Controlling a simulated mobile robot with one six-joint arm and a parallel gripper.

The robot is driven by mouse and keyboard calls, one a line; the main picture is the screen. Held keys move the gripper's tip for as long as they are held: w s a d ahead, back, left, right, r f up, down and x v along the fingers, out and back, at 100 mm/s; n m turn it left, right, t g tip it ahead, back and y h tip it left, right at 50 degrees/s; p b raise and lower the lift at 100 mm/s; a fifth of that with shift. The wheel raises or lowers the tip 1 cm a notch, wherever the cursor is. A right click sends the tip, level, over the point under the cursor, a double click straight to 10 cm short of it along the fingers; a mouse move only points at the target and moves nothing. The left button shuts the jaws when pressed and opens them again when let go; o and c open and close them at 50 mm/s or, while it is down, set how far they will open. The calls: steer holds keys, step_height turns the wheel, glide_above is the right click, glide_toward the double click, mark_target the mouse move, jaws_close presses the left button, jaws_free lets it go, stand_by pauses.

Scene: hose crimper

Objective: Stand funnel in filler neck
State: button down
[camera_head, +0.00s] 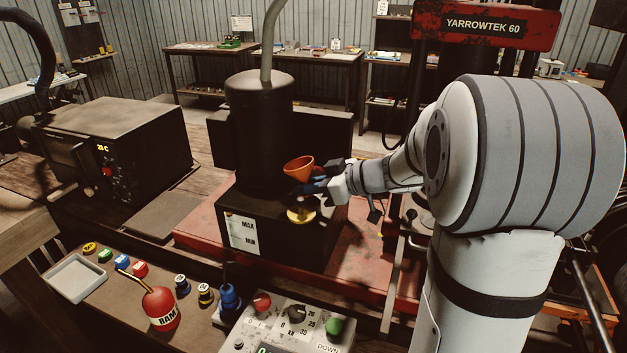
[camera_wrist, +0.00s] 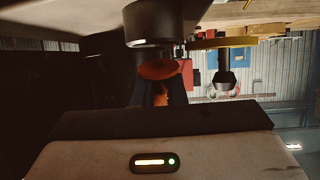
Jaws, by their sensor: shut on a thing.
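The orange funnel (camera_head: 298,168) is held above the black tank (camera_head: 270,222), mouth upward and a little tilted. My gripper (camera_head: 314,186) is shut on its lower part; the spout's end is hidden. In the wrist view, the funnel (camera_wrist: 160,70) shows between the dark fingers (camera_wrist: 160,93). A dark round collar (camera_wrist: 155,22), apparently the filler neck, lies close to the funnel there. A yellow disc (camera_head: 300,215) with a dark knob sits on the tank top below the gripper. I cannot tell whether the funnel touches the neck.
A tall black cylinder (camera_head: 258,130) with a hose stands on the tank, left of the funnel. A red oil can (camera_head: 161,309) and a control box (camera_head: 290,325) are in front. A black oven-like box (camera_head: 115,150) stands at left.

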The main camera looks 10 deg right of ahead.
steer(key=shift+r, duration=0.2)
steer(key=c, duration=1.4)
jaws_free()
steer(key=shift+r, duration=0.1)
steer(key=v, duration=0.8)
